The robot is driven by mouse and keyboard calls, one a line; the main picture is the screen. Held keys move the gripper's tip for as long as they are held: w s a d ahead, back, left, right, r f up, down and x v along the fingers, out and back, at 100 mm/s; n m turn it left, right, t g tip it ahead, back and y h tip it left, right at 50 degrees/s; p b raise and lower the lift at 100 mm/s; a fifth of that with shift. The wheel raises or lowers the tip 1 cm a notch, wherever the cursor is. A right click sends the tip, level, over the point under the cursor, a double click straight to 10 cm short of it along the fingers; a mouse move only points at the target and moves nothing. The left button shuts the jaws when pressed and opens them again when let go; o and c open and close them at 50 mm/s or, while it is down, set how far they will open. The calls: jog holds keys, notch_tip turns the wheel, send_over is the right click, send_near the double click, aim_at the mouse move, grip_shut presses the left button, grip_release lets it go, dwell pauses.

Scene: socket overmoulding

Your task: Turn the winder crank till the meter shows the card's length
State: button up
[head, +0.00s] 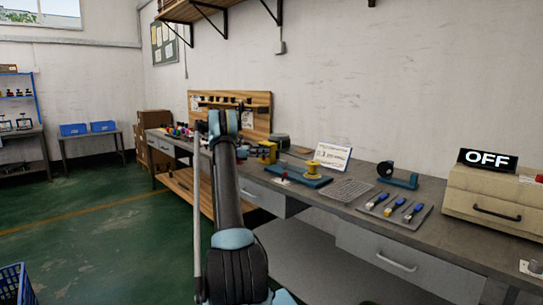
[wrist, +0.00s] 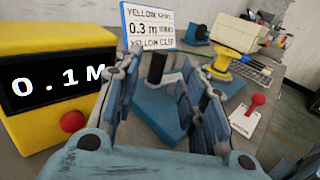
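The yellow meter (wrist: 52,82) stands at the left of the wrist view and reads 0.1 M, with a red knob (wrist: 72,121) on its front. The white card (wrist: 148,27) behind reads yellow spool, 0.3 m, yellow clip. The winder has a blue base (wrist: 162,112) and a yellow spool (wrist: 222,60); the base also shows in the head view (head: 297,178). A black upright handle (wrist: 156,68), apparently the crank's, appears between the fingers of my gripper (wrist: 160,80). The fingers are apart, with gaps visible beside the handle. Contact cannot be told.
A red lever (wrist: 257,101) on a white plate is right of my gripper. On the bench, a blue tape dispenser (head: 398,176), a grey tray of tools (head: 417,221) and a beige box (head: 492,196) with an OFF sign (head: 487,159) stand to the right.

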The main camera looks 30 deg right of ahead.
jog(key=v, duration=0.5)
jog(key=shift+w+a, duration=0.3)
jog(key=s+a+r+m+t+y, duration=0.1)
jog(key=s+a+r+t, duration=0.1)
jog(key=s+a+r, duration=0.3)
jog(key=s+a+r+m+t+y, duration=0.1)
jog(key=s+r+t+y, duration=0.15)
jog(key=s, duration=0.35)
jog(key=s+a+m+t+y, duration=0.1)
jog(key=s+a+y, duration=0.1)
jog(key=s+a, duration=0.45)
jog(key=s+a+m+t+y, duration=0.1)
jog(key=s+a, duration=0.2)
jog(key=s, duration=0.7)
jog(key=s+a+f+m+t+y, duration=0.1)
jog(key=s+a+f+m+y, duration=0.1)
jog(key=s+a+f, duration=0.5)
jog(key=s+a+f+m+t+y, duration=0.1)
jog(key=s+a+f+m+y, duration=0.2)
jog(key=s+a+f, duration=0.4)
jog(key=s+a+f+m+t+y, duration=0.2)
jog(key=s+a+f, duration=0.5)
jog(key=s, duration=1.1)
jog(key=shift+s+a+m+y, duration=0.2)
jog(key=shift+a+m+y, duration=0.5)
jog(key=shift+y, duration=0.45)
